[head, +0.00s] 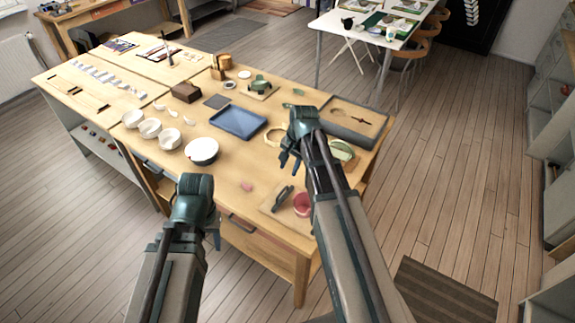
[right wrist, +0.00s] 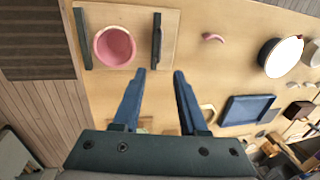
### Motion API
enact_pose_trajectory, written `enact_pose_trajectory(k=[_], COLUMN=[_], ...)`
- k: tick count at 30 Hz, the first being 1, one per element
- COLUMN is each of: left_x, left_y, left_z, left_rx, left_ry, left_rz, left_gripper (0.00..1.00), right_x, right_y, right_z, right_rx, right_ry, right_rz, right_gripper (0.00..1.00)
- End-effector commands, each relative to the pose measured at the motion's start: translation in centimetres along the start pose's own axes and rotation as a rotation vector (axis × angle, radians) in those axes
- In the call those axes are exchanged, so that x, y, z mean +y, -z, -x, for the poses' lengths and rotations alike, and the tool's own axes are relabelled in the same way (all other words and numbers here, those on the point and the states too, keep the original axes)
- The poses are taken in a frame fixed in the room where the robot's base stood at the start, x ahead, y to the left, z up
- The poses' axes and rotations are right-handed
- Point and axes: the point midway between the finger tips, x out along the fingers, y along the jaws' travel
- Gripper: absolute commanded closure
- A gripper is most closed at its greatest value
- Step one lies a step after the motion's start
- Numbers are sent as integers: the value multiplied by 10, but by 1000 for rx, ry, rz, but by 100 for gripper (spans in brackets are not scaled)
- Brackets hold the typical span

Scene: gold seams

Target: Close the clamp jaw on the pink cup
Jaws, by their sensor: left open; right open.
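The pink cup (head: 302,203) stands on a light wooden clamp board (head: 272,206) at the table's near right corner. The right wrist view shows the cup (right wrist: 114,46) from above, between a dark fixed bar (right wrist: 82,40) and a dark clamp jaw (right wrist: 156,40). A gap shows between the jaw and the cup. The jaw also shows in the head view (head: 283,198). My right gripper (right wrist: 160,72) is open and empty, above the table and to the side of the board. My left gripper (head: 214,232) is over the table's front edge, away from the board.
A pink shard (right wrist: 213,38) lies next to the board. A white bowl (head: 201,151), a blue tray (head: 238,123) and a grey tray (head: 352,122) stand further back. Several small cups stand at the left. The table between shard and bowl is clear.

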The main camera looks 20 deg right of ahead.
Motion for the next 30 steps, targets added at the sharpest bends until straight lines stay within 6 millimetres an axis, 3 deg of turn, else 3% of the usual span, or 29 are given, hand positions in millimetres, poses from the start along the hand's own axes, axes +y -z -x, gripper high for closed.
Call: enact_pose_trajectory(k=[9, 14, 16, 30], left_x=[0, 0, 0, 4], left_y=[0, 0, 0, 2], left_z=[2, -2, -6, -37], left_rx=[0, 0, 0, 0], left_ry=[0, 0, 0, 0], left_rz=[0, 0, 0, 1], left_gripper=[50, 50, 50, 50], right_x=[0, -2, -4, -34], right_y=[0, 0, 0, 1], right_z=[2, -2, -6, -37], right_rx=[0, 0, 2, 84], right_ry=[0, 8, 18, 113], right_rz=[0, 75, 184, 1296], right_gripper=[60, 88, 100, 100])
